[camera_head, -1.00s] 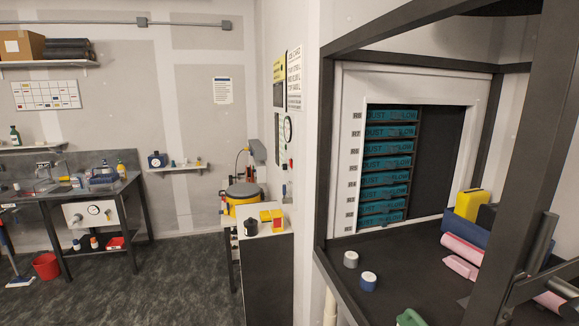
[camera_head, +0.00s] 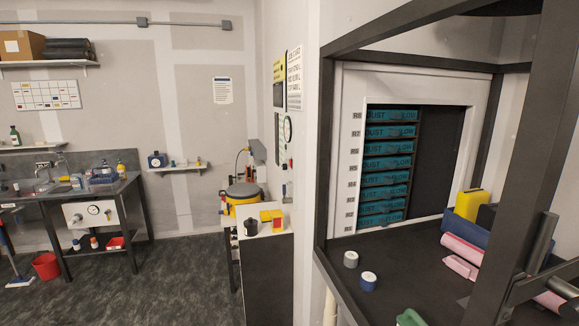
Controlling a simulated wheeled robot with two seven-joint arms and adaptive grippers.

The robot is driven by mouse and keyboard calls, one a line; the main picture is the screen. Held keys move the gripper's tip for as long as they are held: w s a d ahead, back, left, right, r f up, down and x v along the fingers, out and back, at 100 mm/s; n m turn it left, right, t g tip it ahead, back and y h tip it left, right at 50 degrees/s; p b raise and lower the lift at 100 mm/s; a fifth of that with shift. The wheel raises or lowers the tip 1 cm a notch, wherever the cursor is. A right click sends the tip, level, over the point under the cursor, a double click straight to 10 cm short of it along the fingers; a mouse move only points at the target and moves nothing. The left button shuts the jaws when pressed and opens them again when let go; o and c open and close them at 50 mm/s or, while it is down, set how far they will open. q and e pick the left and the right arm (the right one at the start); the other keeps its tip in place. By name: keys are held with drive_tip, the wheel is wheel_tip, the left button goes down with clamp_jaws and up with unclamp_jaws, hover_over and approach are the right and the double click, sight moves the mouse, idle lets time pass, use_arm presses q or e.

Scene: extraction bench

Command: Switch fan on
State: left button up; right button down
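I cannot make out a fan or a clearly marked fan switch. Neither of my grippers shows in the head view.
A dark-framed bench (camera_head: 405,255) fills the right, holding two small rolls (camera_head: 368,281), a blue bin (camera_head: 463,226) and pink rolls (camera_head: 462,248). A thick dark post (camera_head: 530,130) blocks the far right. Open floor (camera_head: 170,275) lies at the left.

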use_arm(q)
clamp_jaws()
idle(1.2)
